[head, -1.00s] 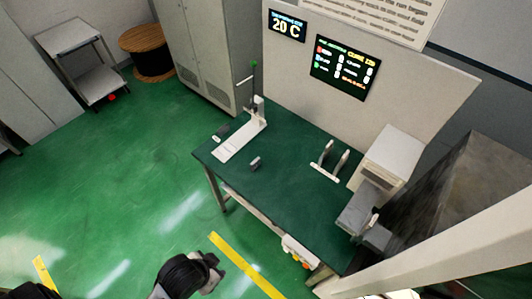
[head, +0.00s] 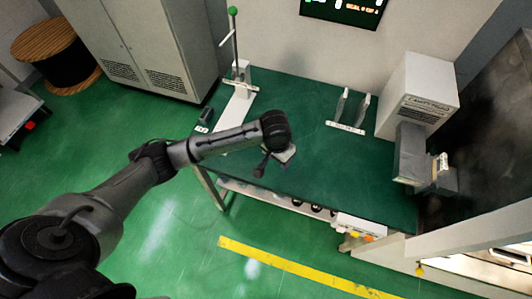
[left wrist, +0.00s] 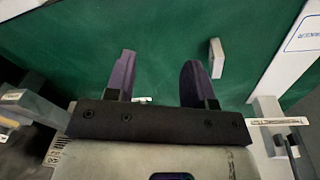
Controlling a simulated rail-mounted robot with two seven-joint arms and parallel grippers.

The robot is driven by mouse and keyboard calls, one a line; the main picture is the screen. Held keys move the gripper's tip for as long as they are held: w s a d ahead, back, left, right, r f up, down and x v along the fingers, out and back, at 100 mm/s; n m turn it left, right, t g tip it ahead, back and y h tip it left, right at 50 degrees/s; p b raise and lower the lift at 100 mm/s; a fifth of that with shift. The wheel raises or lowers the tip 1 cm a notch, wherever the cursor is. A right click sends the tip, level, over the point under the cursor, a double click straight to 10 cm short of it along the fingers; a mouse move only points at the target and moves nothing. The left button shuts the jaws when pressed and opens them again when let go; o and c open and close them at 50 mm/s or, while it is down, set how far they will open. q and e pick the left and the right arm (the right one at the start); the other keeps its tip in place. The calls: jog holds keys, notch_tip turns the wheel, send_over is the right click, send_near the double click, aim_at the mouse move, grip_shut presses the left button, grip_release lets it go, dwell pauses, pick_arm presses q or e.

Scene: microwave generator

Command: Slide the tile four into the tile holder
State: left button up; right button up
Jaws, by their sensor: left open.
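My left gripper (head: 272,165) hangs over the front part of the green table, at the end of my left arm. In the left wrist view its two dark fingers (left wrist: 156,80) are spread with nothing between them. A small light grey block (left wrist: 217,58), possibly the tile, stands on the table just right of the right finger, apart from it. No number on it can be read, and my arm seems to hide it in the head view. A white base with two grey uprights (head: 346,126), possibly the tile holder, stands right of the gripper. My right gripper is out of view.
A white stand with a green-knobbed lever (head: 240,80) is at the table's left; its labelled plate shows in the left wrist view (left wrist: 300,50). A beige box machine (head: 420,90) stands at the right. The green table (head: 310,165) is clear between gripper and uprights.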

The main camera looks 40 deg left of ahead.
pick_arm(q)
jog(key=w+a+r+n+y+b, duration=0.1)
jog(key=w+a+r+n+b, duration=0.1)
jog(key=w+a+n+b, duration=0.55)
jog(key=a+f+m, duration=0.1)
jog(key=f, duration=0.1)
jog(key=a+f+m, duration=0.1)
jog(key=f, duration=0.2)
jog(key=a+f+m+p, duration=0.1)
jog(key=f, duration=0.1)
jog(key=shift+w+a+f+g, duration=0.15)
jog(key=shift+a+f+g, duration=0.2)
jog(key=shift+g, duration=0.05)
jog(key=shift+a+f+b, duration=0.2)
jog(key=shift+f+b, duration=0.35)
jog(key=shift+f, duration=2.25)
grip_shut()
